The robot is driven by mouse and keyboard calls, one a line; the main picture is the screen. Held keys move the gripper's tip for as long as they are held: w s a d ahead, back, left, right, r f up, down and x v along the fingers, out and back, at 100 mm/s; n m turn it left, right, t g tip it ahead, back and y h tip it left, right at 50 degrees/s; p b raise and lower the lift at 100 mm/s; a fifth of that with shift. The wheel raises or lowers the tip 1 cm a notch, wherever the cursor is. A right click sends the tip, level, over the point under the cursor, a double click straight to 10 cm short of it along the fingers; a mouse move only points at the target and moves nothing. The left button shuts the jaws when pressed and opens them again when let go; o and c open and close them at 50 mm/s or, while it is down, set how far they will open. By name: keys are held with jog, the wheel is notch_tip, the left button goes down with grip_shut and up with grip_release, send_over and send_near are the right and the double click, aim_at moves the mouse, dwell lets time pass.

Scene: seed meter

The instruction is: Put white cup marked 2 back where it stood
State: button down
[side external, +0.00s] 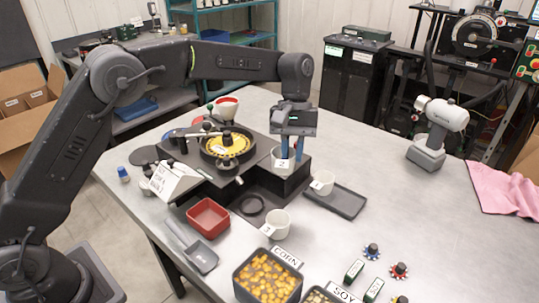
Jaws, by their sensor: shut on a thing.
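My gripper (291,152) points down with blue fingers over the front right of the seed meter (226,146). It is shut on a white cup (281,163) whose label seems to read 2. The cup is upright beside the meter's dark block; I cannot tell whether it touches anything below. A second white cup (322,182) stands at the left end of a dark tray (346,203). A third white cup (276,224) stands on the table near the corn bin. Their marks are too small to read surely. A dark ring (252,204) lies in front of the meter, empty.
A red tray (208,218), a grey scoop (196,255) and a corn bin (267,277) are in front. Small knobs (372,251) and label blocks sit front right. A white-grey device (436,133) and pink cloth (503,188) are at right. The table's right middle is clear.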

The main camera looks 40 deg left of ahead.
jog(key=w+d+n, duration=0.2)
jog(key=w+d, duration=0.1)
jog(key=d, duration=0.1)
jog(key=shift+h, duration=0.4)
jog(key=shift+d+f, duration=0.15)
jog(key=shift+f, duration=5.7)
jog(key=shift+f, duration=0.45)
jog(key=c, duration=0.7)
grip_release()
jog(key=shift+c, duration=0.2)
jog(key=shift+r, duration=3)
